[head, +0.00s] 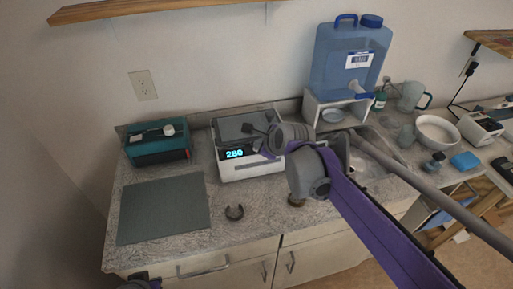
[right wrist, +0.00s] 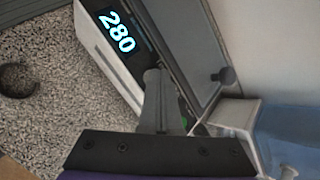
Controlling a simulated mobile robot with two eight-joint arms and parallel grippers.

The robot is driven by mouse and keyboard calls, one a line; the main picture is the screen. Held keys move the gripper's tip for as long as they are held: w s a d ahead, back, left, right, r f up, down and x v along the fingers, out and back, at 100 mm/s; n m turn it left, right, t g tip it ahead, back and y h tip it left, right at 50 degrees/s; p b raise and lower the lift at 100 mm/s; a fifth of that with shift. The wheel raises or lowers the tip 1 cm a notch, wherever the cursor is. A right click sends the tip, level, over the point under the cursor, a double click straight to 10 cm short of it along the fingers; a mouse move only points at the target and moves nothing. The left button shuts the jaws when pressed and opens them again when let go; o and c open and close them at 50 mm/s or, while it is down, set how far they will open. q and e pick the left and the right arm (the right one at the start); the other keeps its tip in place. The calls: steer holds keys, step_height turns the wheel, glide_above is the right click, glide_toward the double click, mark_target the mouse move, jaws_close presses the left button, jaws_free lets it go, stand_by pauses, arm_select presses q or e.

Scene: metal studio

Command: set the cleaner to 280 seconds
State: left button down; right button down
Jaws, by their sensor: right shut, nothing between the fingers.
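The cleaner (head: 252,168) is a white box with a grey lid on the counter. Its display reads 280, and the same 280 shows upright-tilted in the right wrist view on the cleaner's dark front panel (right wrist: 130,62). My right gripper (head: 262,146) is shut and empty, over the right part of the cleaner's front. In the right wrist view its closed fingers (right wrist: 153,78) are at the panel beside the display and hide part of it. I cannot tell whether the tips touch the panel.
A teal device (head: 157,146) and a grey-green mat (head: 164,208) lie left of the cleaner. A blue water container (head: 348,60) stands on a white stand (head: 311,112) to the right. A white bowl (head: 437,130) is farther right.

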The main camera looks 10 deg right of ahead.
arm_select(q)
steer(key=shift+w+r+p, duration=0.25)
steer(key=shift+r+p, duration=0.15)
steer(key=shift+r, duration=0.15)
arm_select(e)
steer(key=shift+r, duration=0.7)
